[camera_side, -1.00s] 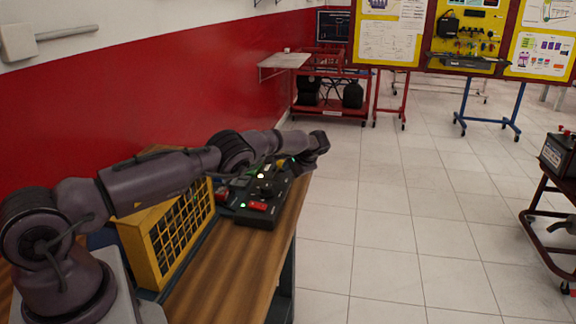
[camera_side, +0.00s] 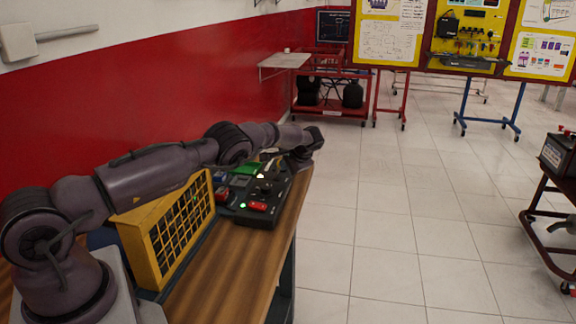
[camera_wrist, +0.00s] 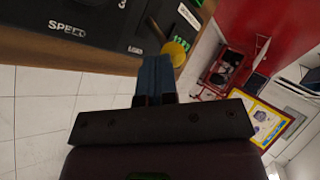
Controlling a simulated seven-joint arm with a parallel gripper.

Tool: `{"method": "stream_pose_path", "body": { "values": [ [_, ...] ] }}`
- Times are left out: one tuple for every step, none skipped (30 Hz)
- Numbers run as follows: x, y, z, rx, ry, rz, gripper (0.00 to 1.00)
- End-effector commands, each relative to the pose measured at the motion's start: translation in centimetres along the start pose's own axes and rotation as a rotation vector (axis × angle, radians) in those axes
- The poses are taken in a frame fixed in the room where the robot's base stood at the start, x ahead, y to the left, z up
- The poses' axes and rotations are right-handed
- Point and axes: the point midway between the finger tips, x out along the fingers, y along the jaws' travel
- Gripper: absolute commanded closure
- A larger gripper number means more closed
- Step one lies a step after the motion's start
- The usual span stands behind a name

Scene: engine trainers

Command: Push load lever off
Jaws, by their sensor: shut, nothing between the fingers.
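The control panel (camera_side: 262,212) is a dark box on the bench, with lit buttons and knobs. In the wrist view the panel (camera_wrist: 110,30) shows a "SPEED" label, and a lever with a round yellow knob (camera_wrist: 175,53) stands near its edge. I take this lever to be the load lever; its own label is not readable. My gripper (camera_wrist: 156,60) is shut and empty, its blue fingertips just beside the yellow knob. I cannot tell whether they touch. In the side view my wrist hangs over the panel's far end, and the fingertips are hard to make out.
A yellow caged box (camera_side: 165,232) stands on the wooden bench (camera_side: 232,268) between my base and the panel. A red wall (camera_side: 130,100) runs along the bench's left side. Open tiled floor (camera_side: 400,220) lies to the right. A red trolley (camera_side: 330,95) stands farther back.

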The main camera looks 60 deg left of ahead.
Motion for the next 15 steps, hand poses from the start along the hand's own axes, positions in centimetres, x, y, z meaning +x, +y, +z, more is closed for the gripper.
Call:
{"method": "stream_pose_path", "body": {
  "values": [
    [-0.04,-0.08,0.02,-0.003,0.002,0.004,1.0],
    [-0.04,-0.1,0.04,-0.004,0.003,0.006,1.0],
    [-0.02,-0.12,0.06,-0.006,0.005,0.009,1.0],
    [-0.02,-0.14,0.07,-0.008,0.007,0.011,1.0],
    [-0.02,-0.16,0.08,-0.009,0.009,0.014,1.0],
    [-0.01,-0.19,0.12,-0.011,0.01,0.017,1.0],
    [-0.01,-0.21,0.15,-0.013,0.011,0.02,1.0],
    [-0.01,-0.24,0.17,-0.014,0.012,0.022,1.0],
    [-0.02,-0.3,0.17,-0.017,0.016,0.026,1.0],
    [-0.03,-0.33,0.17,-0.019,0.018,0.029,1.0],
    [-0.02,-0.35,0.19,-0.02,0.019,0.031,1.0],
    [0.0,-0.37,0.25,-0.022,0.02,0.035,1.0],
    [0.01,-0.39,0.28,-0.024,0.022,0.038,1.0],
    [0.01,-0.42,0.29,-0.026,0.024,0.041,1.0],
    [0.0,-0.47,0.3,-0.029,0.027,0.045,1.0]
  ]
}}
